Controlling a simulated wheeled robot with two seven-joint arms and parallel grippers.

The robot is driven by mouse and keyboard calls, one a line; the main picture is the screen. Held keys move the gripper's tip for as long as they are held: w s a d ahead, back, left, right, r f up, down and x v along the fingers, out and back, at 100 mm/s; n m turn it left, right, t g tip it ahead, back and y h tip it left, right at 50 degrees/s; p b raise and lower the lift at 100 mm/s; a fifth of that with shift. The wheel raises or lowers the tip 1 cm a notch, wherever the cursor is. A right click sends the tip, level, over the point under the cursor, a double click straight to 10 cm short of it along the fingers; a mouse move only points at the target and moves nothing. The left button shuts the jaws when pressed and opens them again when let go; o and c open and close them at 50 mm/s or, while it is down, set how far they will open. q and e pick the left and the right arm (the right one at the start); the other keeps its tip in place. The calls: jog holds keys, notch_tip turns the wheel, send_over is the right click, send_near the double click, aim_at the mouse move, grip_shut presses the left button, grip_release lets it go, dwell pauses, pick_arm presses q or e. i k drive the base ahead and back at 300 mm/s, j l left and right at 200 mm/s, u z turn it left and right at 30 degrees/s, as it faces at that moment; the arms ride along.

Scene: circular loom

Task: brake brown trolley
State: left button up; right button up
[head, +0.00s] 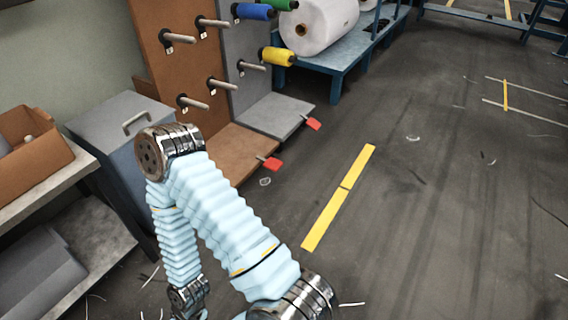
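The brown trolley (172,68) stands at the upper left, with an upright brown panel and a low brown base. Several bare metal pegs stick out of its panel. A red pedal (273,164) is on a short stem at the front edge of its base, close to the floor. My arm in a light blue sleeve crosses in front of the trolley and hides part of its base. Neither of my grippers is in view.
A grey trolley (283,113) with its own red pedal (313,124) stands right beside the brown one. It carries blue, green and yellow spools (278,56). A grey cabinet (118,112) and a bench with a brown box (35,150) are left. The floor to the right is open.

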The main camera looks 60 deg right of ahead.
aim_at(275, 164)
jog(key=i+z, duration=0.1)
jog(key=z, duration=0.9)
jog(key=i+j+z, duration=0.1)
jog(key=z, duration=0.4)
jog(key=j+z, duration=0.15)
jog(key=z, duration=0.35)
